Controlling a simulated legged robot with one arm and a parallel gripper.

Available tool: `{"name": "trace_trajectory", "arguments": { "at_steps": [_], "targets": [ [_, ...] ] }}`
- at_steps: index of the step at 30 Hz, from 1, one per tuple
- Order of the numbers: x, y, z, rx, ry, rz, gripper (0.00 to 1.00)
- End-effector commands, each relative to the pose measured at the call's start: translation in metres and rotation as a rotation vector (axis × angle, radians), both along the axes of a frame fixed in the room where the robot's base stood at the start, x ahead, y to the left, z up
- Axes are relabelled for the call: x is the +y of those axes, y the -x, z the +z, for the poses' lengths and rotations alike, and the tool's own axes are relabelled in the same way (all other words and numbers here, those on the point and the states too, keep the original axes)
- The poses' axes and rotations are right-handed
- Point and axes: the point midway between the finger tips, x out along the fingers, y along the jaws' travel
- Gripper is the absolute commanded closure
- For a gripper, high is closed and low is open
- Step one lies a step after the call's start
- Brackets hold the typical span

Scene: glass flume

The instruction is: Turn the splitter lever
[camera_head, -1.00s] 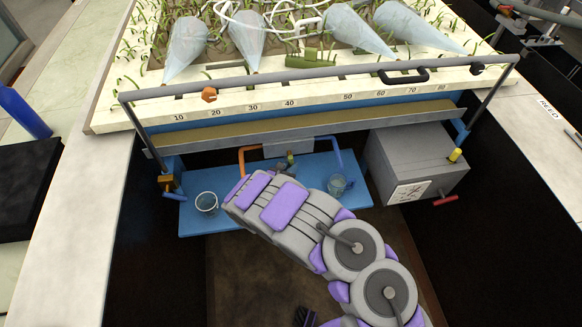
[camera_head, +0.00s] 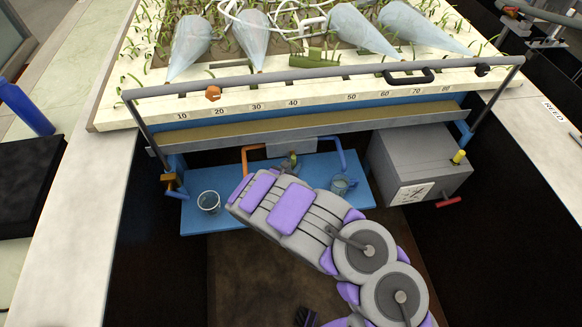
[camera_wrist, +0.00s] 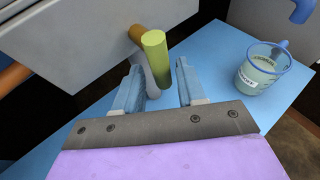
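The splitter lever has a yellow-green cylindrical handle (camera_wrist: 155,55) on a grey crank, with an orange-brown pivot on the face of a grey box (camera_wrist: 75,40). In the head view the lever (camera_head: 293,160) shows small below the grey splitter box (camera_head: 292,147), just beyond my arm. In the wrist view my gripper (camera_wrist: 160,83) is open. Its two blue-grey fingers stand either side of the lever. The lever's lower end lies between them, nearer the left finger. Whether a finger touches it, I cannot tell. My arm hides the fingers in the head view.
A blue shelf (camera_head: 195,222) lies below the splitter box, with a left beaker (camera_head: 209,202) and a right jug (camera_head: 340,185) holding liquid. A grey box (camera_head: 420,165) with a dial, yellow knob and red handle stands to the right. A metal rail (camera_head: 330,72) crosses above.

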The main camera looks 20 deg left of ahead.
Motion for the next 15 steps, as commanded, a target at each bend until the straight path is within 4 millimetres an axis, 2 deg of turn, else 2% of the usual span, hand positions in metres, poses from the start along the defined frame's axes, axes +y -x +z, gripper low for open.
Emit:
{"name": "trace_trajectory", "arguments": {
  "at_steps": [10,15],
  "targets": [
    [-0.002,0.001,0.002,-0.001,-0.001,0.000,0.54],
    [0.002,0.018,0.011,-0.003,-0.002,0.005,0.54]
  ]
}}
